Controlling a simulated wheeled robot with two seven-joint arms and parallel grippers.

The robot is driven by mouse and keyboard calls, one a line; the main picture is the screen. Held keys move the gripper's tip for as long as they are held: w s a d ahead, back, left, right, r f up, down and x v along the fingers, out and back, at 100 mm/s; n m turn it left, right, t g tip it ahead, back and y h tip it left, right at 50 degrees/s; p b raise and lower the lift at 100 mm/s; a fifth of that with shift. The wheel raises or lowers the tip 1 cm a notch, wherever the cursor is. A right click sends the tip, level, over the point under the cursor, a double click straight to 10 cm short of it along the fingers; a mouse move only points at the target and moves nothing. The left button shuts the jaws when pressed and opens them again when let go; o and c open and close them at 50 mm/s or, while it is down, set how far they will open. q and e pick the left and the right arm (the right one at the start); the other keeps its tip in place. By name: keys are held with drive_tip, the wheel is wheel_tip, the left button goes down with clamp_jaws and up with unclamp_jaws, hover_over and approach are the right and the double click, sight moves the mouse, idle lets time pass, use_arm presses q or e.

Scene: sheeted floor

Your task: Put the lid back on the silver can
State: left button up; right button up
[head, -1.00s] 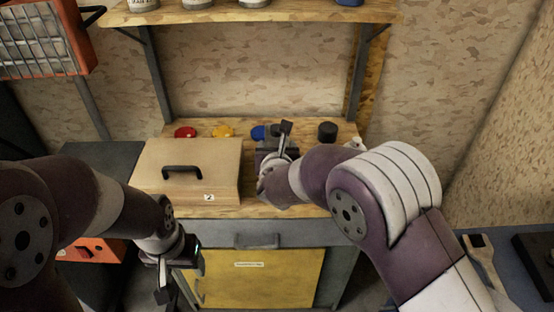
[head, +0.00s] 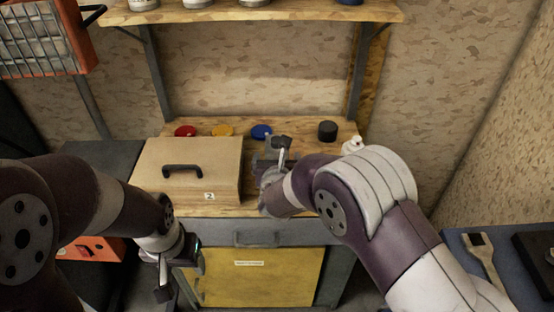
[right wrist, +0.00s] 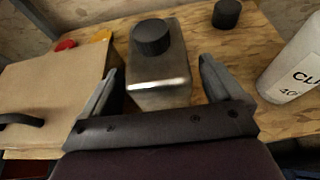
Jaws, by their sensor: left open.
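The silver can (right wrist: 160,90) is a boxy metal can standing upright on the bench, with a black ribbed round piece (right wrist: 152,38) on its top. My right gripper (right wrist: 157,80) is open, with one finger to each side of the can in the right wrist view; I cannot tell whether they touch it. In the head view my right gripper (head: 274,162) largely hides the can. A separate black round lid-like piece (head: 327,131) stands on the bench to the right; it also shows in the right wrist view. My left gripper (head: 172,274) is open and empty, low in front of the bench.
A beige case (head: 215,162) with a black handle lies left of the can. Red (head: 185,131), yellow (head: 222,130) and blue (head: 261,131) round pieces lie behind. A white bottle (right wrist: 296,66) stands at the right. A shelf (head: 250,14) hangs above.

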drive_tip(key=v, duration=1.2)
drive_tip(key=shift+b, duration=0.35)
drive_tip(key=shift+r, duration=0.1)
